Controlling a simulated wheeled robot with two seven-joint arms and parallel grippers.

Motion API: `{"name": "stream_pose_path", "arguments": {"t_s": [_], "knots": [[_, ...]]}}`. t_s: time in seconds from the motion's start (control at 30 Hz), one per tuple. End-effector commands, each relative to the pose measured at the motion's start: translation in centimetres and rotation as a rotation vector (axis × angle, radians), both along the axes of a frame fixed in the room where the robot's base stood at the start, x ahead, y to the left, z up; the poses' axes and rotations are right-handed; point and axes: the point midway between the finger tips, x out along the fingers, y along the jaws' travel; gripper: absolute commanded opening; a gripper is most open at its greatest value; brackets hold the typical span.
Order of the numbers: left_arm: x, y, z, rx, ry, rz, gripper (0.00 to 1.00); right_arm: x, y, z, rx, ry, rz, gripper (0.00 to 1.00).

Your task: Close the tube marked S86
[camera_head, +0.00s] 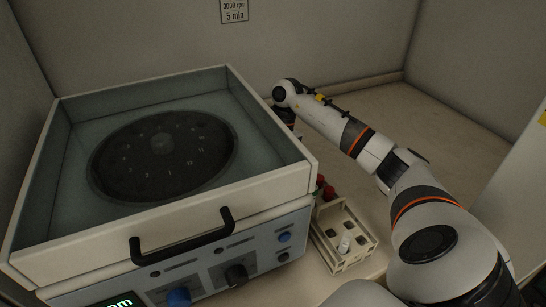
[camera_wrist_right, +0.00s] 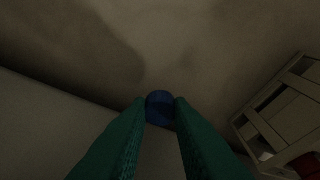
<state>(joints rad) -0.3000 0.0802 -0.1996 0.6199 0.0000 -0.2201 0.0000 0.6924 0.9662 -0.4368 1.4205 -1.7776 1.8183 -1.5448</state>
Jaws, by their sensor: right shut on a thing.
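My right gripper (camera_wrist_right: 160,108) is shut on a small blue cap (camera_wrist_right: 160,101), held between the tips of its green fingers in the right wrist view. In the head view my right arm reaches to the far side of the rack, and its gripper is mostly hidden behind the machine's edge. A white-topped tube (camera_head: 344,244) stands in the pale rack (camera_head: 372,243). I cannot read any S86 mark on it. My left gripper is not in view.
The centrifuge (camera_head: 170,245) with its dark numbered rotor (camera_head: 163,155) fills the left side, with a black handle (camera_head: 182,246) in front. Red caps (camera_head: 325,190) show at the rack's far end. The bench (camera_head: 440,130) to the right is clear behind my arm.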

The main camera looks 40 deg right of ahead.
Motion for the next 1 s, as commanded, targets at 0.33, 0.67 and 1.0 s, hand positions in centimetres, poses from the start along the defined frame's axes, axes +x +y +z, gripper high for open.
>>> {"name": "stream_pose_path", "arguments": {"t_s": [0.33,0.67,1.0], "knots": [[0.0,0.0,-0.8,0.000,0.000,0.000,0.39,0.1,-0.1,7.3,-0.001,-0.006,-0.001,0.00],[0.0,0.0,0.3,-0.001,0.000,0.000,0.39,0.0,-0.1,14.3,-0.003,-0.004,-0.002,0.00],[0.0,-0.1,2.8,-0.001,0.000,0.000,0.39,0.0,-0.1,21.0,-0.001,-0.004,-0.002,0.00]]}}
